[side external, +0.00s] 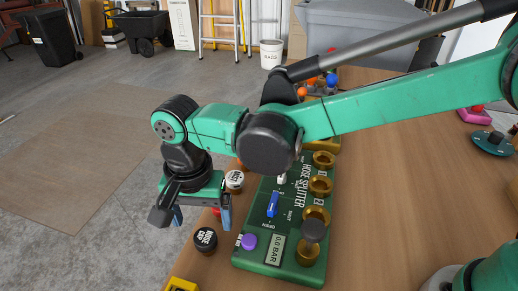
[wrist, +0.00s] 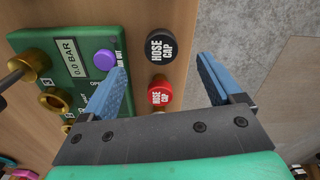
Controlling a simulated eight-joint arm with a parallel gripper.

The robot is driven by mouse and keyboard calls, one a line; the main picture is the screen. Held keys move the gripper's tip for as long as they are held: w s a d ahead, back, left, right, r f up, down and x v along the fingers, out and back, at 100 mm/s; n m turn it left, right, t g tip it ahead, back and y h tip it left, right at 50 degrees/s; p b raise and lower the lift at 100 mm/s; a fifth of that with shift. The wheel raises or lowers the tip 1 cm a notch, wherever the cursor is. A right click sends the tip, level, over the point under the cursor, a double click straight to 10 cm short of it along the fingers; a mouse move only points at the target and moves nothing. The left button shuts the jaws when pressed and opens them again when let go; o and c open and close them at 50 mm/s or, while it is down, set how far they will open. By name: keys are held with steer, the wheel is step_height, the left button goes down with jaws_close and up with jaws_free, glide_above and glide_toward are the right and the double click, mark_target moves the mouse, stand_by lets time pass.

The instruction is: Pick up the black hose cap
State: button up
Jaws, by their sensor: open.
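The black hose cap (side external: 205,239) has white lettering and stands on the wooden table near its left edge, beside the green hose splitter (side external: 266,271). In the wrist view the black cap (wrist: 161,46) lies ahead of the fingertips, roughly between their lines. My gripper (side external: 198,219) is open and empty, above and behind the cap in the side view; its blue fingers also show in the wrist view (wrist: 161,76). A red hose cap (wrist: 159,94) sits between the fingers in the wrist view, nearer to the palm. In the side view the red cap is mostly hidden behind a finger.
The splitter carries a purple knob (side external: 249,242), a blue lever (side external: 272,205) and several brass fittings. A yellow object (side external: 182,285) is at the front edge.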

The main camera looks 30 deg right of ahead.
mark_target(204, 237)
steer(key=shift+s+a+f, duration=0.1)
steer(key=shift+a+f, duration=0.1)
steer(key=shift+f, duration=2.75)
jaws_close()
